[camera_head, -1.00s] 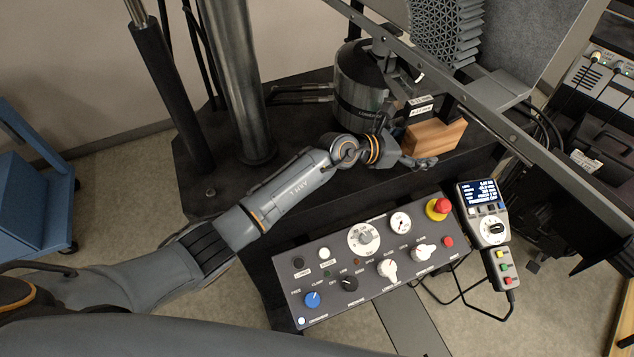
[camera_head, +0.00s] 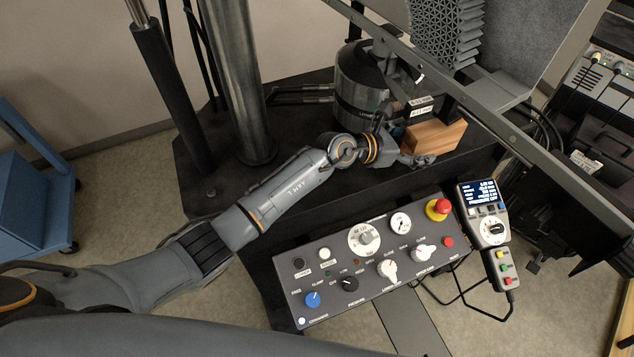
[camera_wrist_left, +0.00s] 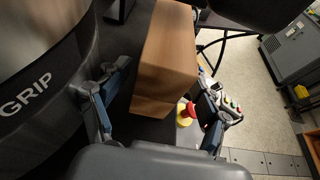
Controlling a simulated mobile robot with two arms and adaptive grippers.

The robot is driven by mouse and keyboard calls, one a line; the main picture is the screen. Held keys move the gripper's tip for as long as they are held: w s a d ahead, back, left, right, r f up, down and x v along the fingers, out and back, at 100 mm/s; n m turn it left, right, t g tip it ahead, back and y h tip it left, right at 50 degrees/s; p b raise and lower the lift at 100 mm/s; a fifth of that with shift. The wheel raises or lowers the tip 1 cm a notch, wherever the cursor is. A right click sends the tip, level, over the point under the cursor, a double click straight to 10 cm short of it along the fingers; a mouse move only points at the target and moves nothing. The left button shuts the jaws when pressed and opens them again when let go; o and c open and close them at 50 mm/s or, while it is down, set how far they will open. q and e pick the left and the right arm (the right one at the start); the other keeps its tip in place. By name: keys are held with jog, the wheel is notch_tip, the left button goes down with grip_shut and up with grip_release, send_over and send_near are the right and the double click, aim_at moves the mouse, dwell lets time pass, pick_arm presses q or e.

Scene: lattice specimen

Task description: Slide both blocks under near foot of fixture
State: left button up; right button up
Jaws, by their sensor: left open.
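Two wooden blocks (camera_head: 434,138) sit against each other on the dark machine base, below the grey beam of the fixture (camera_head: 484,110). In the left wrist view, a large block (camera_wrist_left: 170,48) shows ahead and part of a second block (camera_wrist_left: 154,106) shows below it. My left gripper (camera_head: 408,143) is open at the blocks' left end. In the left wrist view the fingers of my left gripper (camera_wrist_left: 160,108) stand on either side of the blocks, with gaps visible. Whether a fingertip touches wood cannot be told. The fixture's near foot is not clearly visible. My right gripper is not in view.
A steel cylinder (camera_head: 358,95) stands just behind my left gripper. A control panel (camera_head: 362,258) with a red emergency button (camera_head: 438,206) lies in front of the base. A handheld pendant (camera_head: 484,215) hangs to its right. A thick column (camera_head: 238,85) stands at left.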

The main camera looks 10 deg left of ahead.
pick_arm(q)
jog(key=shift+s+a+r+p, duration=0.1)
jog(key=shift+a+r+p, duration=0.5)
jog(key=shift+a, duration=0.2)
jog(key=shift+o, duration=1.4)
jog(key=shift+p+v, duration=1.15)
jog(key=shift+v, duration=0.6)
jog(key=shift+s+a+p, duration=0.4)
jog(key=shift+a, duration=0.25)
jog(key=shift+s+a+r+p, duration=0.15)
jog(key=shift+s+a+p, duration=0.2)
jog(key=shift+s+a, duration=0.15)
jog(key=shift+s+d, duration=0.1)
